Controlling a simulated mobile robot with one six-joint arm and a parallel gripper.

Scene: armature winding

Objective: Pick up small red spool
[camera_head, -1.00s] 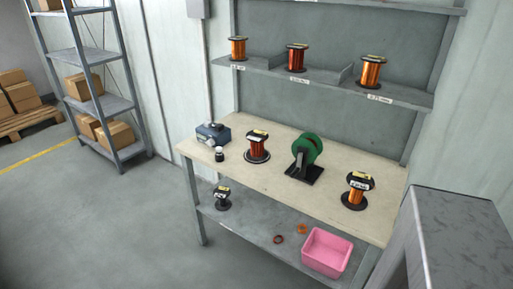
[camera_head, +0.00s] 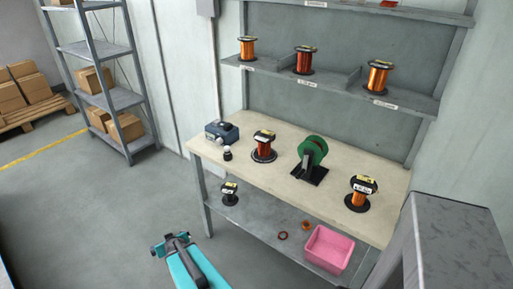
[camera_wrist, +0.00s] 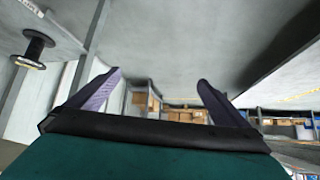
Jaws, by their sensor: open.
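A spool wound in dark red wire (camera_head: 304,62) stands upright in the middle of the shelf above the bench. I cannot tell which is the small red spool. A black spool (camera_wrist: 34,48) shows at the upper left of the tilted wrist view, outside my fingers. My gripper (camera_wrist: 160,78) is open, with nothing between its fingers.
The bench top (camera_head: 230,148) holds a green reel on a stand (camera_head: 313,151), another copper spool (camera_head: 361,194) and a blue-grey device (camera_head: 222,132). A pink bin (camera_head: 328,250) and small rings lie on the lower shelf. The floor at left is clear.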

